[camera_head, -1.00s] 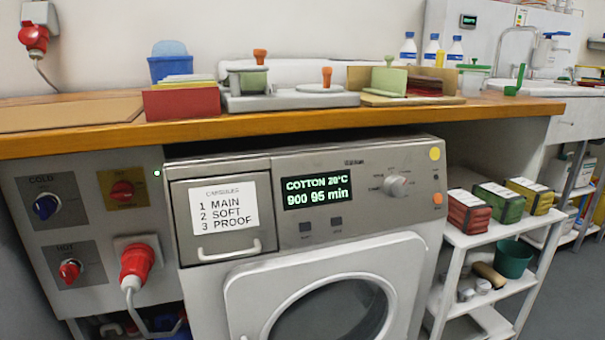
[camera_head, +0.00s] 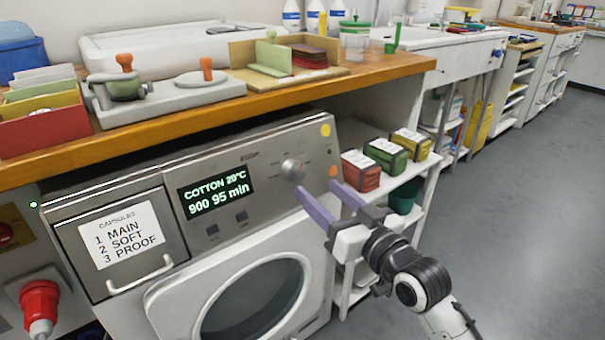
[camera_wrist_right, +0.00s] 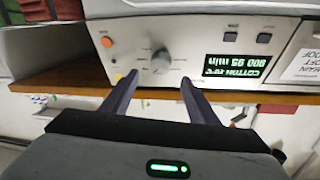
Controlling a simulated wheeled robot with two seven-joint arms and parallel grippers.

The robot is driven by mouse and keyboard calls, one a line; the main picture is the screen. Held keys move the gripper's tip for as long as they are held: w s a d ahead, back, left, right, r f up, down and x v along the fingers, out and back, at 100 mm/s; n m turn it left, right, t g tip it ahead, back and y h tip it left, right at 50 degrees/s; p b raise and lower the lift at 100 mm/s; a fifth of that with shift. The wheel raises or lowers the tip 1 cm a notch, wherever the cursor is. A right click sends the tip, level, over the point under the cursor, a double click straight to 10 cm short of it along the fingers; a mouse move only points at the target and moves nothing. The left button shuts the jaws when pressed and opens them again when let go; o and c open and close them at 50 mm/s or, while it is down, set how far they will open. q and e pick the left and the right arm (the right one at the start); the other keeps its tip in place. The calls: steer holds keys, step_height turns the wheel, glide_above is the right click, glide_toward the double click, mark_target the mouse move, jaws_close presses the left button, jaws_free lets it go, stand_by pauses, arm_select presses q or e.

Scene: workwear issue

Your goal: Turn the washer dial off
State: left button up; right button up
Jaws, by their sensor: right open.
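The washer (camera_head: 255,140) stands under the wooden counter, its door closed. Its round silver dial (camera_head: 293,169) sits on the right part of the panel, and its display (camera_head: 215,192) is lit and reads COTTON 20°C, 900, 95 min. My right gripper (camera_head: 317,190) is open, in front of the panel just below and right of the dial, apart from it. In the right wrist view, upside down, the dial (camera_wrist_right: 160,62) lies ahead between the two fingers (camera_wrist_right: 157,90), with nothing held. My left gripper is not in view.
An orange button (camera_head: 333,171) and a yellow round spot (camera_head: 325,130) are right of the dial. A white shelf rack (camera_head: 410,172) with red, green and yellow boxes stands close right of the washer. The counter edge (camera_head: 300,95) overhangs the panel. Grey floor at right is clear.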

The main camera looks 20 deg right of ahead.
mark_target(298, 173)
steer(key=b+x, duration=0.1)
steer(key=x, duration=0.5)
steer(key=shift+a+f, duration=0.1)
steer(key=shift+f, duration=0.05)
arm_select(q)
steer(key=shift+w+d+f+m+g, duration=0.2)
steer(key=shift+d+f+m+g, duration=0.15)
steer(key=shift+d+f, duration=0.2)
arm_select(e)
steer(key=shift+w+a, duration=0.15)
steer(key=shift+w, duration=0.55)
steer(key=c, duration=1)
steer(key=shift+c, duration=0.2)
